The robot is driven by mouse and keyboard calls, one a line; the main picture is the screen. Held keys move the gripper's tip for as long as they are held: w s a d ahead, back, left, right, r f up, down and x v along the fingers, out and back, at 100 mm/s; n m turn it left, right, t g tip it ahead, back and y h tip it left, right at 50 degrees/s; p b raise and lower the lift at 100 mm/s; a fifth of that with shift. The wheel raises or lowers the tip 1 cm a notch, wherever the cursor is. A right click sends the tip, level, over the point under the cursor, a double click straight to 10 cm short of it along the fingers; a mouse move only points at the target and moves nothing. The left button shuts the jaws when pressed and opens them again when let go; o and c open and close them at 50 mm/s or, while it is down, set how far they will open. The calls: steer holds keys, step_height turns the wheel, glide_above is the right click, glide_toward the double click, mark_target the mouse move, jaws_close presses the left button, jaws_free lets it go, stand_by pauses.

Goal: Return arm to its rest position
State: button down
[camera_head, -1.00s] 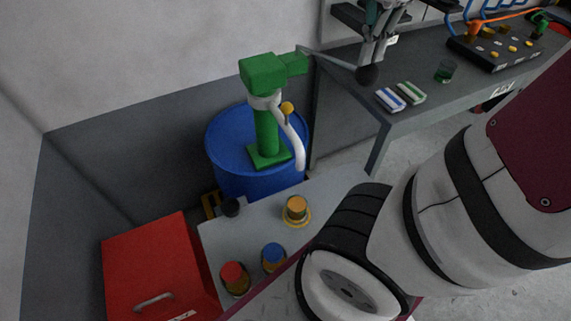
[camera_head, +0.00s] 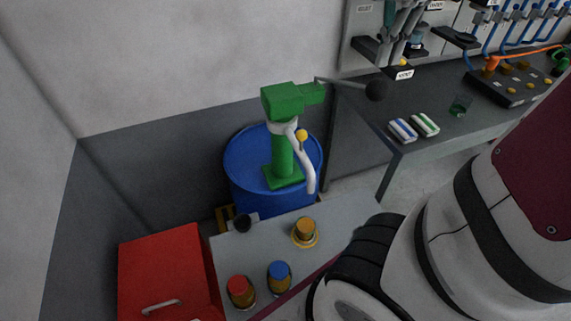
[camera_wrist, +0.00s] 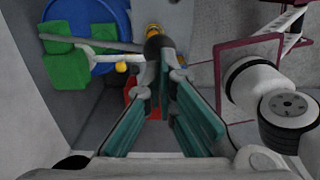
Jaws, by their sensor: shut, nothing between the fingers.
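In the wrist view my gripper (camera_wrist: 165,72) shows its two fingers with teal pads, meeting at the tips and holding nothing. In the head view my gripper (camera_head: 388,58) is at the upper right, above the black ball end (camera_head: 376,90) of the green pump's (camera_head: 283,150) lever. The ball end also shows in the wrist view (camera_wrist: 156,46), just beyond my fingertips. I cannot tell whether they touch it. The pump stands upright on a blue drum (camera_head: 245,165). My arm's links fill the lower right of the head view.
A dark workbench (camera_head: 440,145) at the right carries a blue-striped block (camera_head: 402,130), a green-striped block (camera_head: 425,124) and a control box (camera_head: 510,88). A red box (camera_head: 165,270) stands lower left. A grey panel (camera_head: 345,222) bears red, blue and yellow buttons. Walls close the left side.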

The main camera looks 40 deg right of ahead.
stand_by(0.3)
steer(key=s+a+f+m+t, duration=0.1)
steer(key=a+m+t, duration=0.1)
steer(key=a+m, duration=0.5)
steer(key=s+a+f+m+t, duration=0.1)
steer(key=a+f+m+t, duration=0.1)
steer(key=a+m, duration=0.6)
steer(key=a+t, duration=0.1)
steer(key=a, duration=0.6)
steer(key=shift+s+a+f, duration=0.15)
steer(key=shift+a+f, duration=0.15)
steer(key=shift+a, duration=0.1)
